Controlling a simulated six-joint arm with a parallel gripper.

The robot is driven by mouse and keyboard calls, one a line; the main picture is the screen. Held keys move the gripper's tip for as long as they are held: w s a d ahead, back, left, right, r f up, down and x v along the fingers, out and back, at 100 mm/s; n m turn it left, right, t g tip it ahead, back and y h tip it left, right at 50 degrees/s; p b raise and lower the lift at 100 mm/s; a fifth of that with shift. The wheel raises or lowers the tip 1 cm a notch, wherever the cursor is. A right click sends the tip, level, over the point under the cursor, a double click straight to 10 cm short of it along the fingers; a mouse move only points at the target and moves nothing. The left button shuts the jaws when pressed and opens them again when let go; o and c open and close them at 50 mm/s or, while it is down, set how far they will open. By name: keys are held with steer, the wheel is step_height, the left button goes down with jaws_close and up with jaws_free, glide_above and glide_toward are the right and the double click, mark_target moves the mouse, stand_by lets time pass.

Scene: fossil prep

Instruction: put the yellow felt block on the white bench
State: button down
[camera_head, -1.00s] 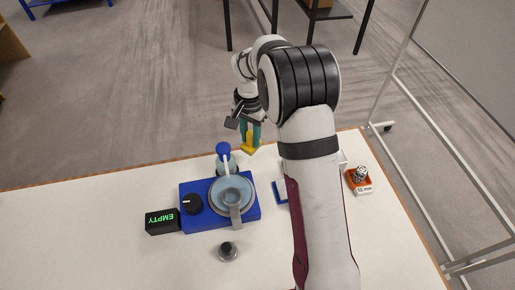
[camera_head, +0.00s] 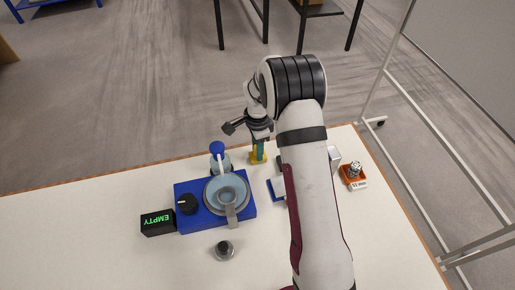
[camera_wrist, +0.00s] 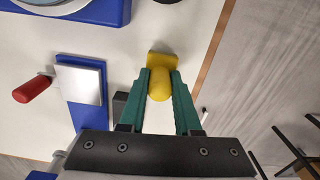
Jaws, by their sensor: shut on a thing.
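The yellow felt block (camera_head: 258,158) is between the green fingers of my gripper (camera_head: 259,147), at the back of the white bench (camera_head: 100,225). In the wrist view the block (camera_wrist: 160,60) shows a rounded yellow part between the fingertips (camera_wrist: 160,80) and a wider yellow end past them, over the white surface (camera_wrist: 185,22). My gripper is shut on the block. It points down close to the bench top; I cannot tell whether the block touches it.
Left of the block stand a blue-capped bottle (camera_head: 218,151) and a blue device (camera_head: 187,222) with a pan. A black EMPTY display (camera_head: 157,222), a small metal piece (camera_head: 224,250) and an orange tray (camera_head: 345,180) are on the bench. The wooden edge (camera_wrist: 213,45) is close. The front left is clear.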

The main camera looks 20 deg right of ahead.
steer(key=c, duration=0.6)
jaws_free()
steer(key=shift+f, duration=0.1)
step_height(320, 180, up, 12)
steer(key=s+a+r+n, duration=0.2)
steer(key=s+r+n, duration=0.2)
steer(key=s+r, duration=0.45)
steer(key=s+a+n+y, duration=0.1)
steer(key=s+a+n, duration=0.1)
steer(key=s, duration=1)
steer(key=s+a+n, duration=0.2)
steer(key=s+n, duration=0.3)
steer(key=s, duration=0.7)
steer(key=shift+a+f+y, duration=0.2)
steer(key=shift+f+y, duration=0.2)
steer(key=shift+f, duration=0.05)
steer(key=shift+s, duration=0.1)
